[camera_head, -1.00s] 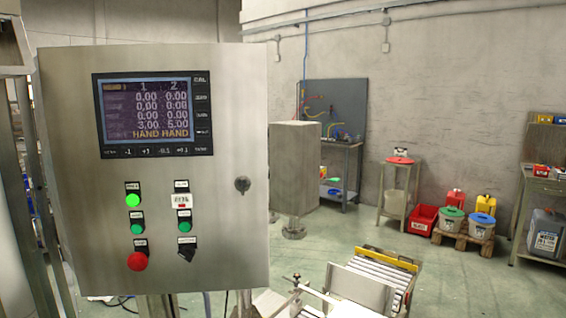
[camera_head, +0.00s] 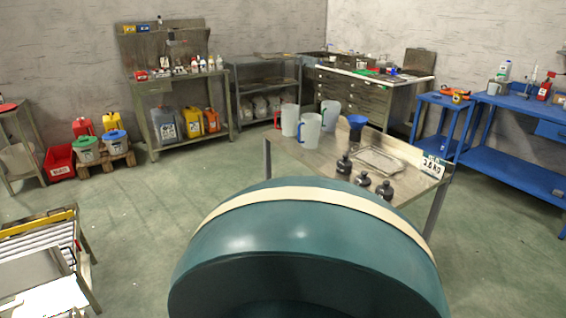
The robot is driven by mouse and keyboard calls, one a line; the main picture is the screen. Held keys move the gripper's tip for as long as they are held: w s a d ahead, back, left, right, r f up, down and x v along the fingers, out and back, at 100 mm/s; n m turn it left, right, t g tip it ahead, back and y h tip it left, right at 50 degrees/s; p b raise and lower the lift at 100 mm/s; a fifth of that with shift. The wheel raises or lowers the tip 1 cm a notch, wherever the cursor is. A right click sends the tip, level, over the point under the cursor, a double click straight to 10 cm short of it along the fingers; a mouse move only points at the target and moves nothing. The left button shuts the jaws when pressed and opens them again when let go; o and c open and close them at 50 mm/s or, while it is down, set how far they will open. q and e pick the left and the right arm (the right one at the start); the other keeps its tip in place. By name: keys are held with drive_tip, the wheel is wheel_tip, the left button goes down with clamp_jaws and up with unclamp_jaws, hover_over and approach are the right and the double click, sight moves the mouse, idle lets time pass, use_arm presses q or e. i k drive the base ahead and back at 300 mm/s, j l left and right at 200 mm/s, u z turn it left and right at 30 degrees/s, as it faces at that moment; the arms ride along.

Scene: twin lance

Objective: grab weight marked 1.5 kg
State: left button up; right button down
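Three dark knobbed weights stand on a metal table (camera_head: 402,152) in the middle distance. One weight (camera_head: 343,164) is farther left, another weight (camera_head: 362,180) is in the middle, and the third weight (camera_head: 385,190) is nearest the front right edge. Their markings are too small to read, so I cannot tell which one is 1.5 kg. A white sign (camera_head: 432,168) at the table's right corner carries a number that I cannot read surely. Neither of my grippers is in view.
Clear jugs (camera_head: 309,131), a blue funnel (camera_head: 357,122) and a shallow metal tray (camera_head: 380,160) share the table. A large teal rounded shape (camera_head: 300,238) with a cream band fills the foreground. A roller conveyor (camera_head: 40,235) is at left, blue benches (camera_head: 520,120) at right. Floor between is clear.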

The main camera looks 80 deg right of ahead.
sight(344, 165)
drive_tip(key=z, duration=3.15)
drive_tip(key=i+j+z, duration=0.15)
drive_tip(key=z, duration=0.2)
drive_tip(key=i+j+z, duration=0.15)
drive_tip(key=z, duration=0.2)
drive_tip(key=i+j+z, duration=0.2)
drive_tip(key=z, duration=0.15)
